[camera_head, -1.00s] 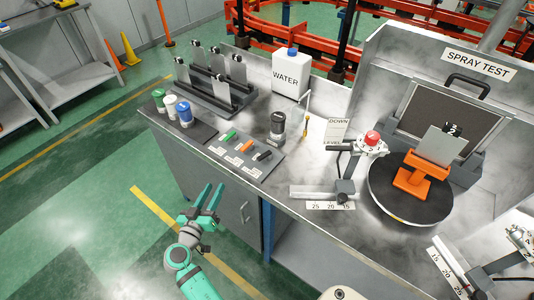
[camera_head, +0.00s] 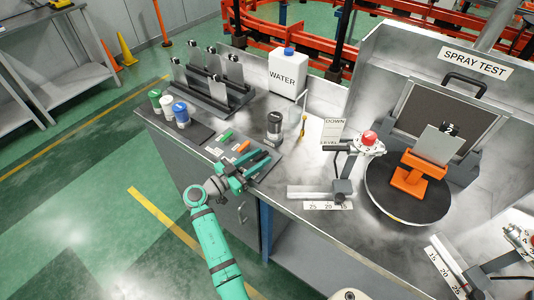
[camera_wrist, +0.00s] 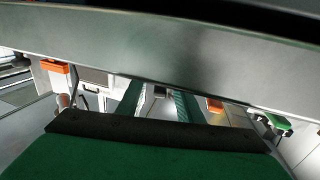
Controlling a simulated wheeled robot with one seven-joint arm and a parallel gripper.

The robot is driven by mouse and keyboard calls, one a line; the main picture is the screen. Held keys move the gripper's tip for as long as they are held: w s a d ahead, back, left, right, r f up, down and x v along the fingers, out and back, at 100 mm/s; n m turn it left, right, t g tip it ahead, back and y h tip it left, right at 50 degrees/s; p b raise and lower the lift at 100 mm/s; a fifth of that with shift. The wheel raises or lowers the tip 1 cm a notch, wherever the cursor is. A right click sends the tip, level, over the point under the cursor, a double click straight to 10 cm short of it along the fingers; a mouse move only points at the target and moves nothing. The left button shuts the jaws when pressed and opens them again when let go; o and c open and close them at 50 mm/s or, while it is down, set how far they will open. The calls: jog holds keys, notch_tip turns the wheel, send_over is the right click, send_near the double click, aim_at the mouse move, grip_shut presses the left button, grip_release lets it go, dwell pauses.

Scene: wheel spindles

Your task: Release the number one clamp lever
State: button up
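My gripper (camera_head: 256,166) is over the front edge of the metal bench, at the tray (camera_head: 217,149) with the small green (camera_head: 226,135), orange (camera_head: 243,146) and black pieces. Its two teal fingers stand apart in the wrist view (camera_wrist: 157,98), with no held thing clearly visible between them. A black lever (camera_head: 338,148) sticks out left from a stand with a red knob (camera_head: 369,137) and a numbered white dial, well to the right of my gripper. I cannot make out which lever is number one. My gripper hides part of the tray's front right.
A rack of grey plates (camera_head: 212,85), several capped bottles (camera_head: 181,115), a black-topped container (camera_head: 274,126) and a white water jug (camera_head: 289,75) stand behind and beside the tray. An orange holder (camera_head: 411,181) with a grey plate sits on the round dark turntable (camera_head: 390,205) at right.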

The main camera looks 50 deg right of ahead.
aim_at(264, 156)
jog(key=shift+s+d, duration=0.15)
jog(key=shift+d, duration=0.8)
jog(key=shift+s+d, duration=0.15)
jog(key=shift+d, duration=0.8)
jog(key=shift+c, duration=0.4)
grip_shut()
jog(key=shift+f+n+t, duration=0.1)
jog(key=shift+n+t, duration=0.9)
jog(key=shift+t, duration=0.6)
jog(key=shift+n+t, duration=0.5)
jog(key=shift+t, duration=0.2)
jog(key=shift+o, duration=0.4)
grip_release()
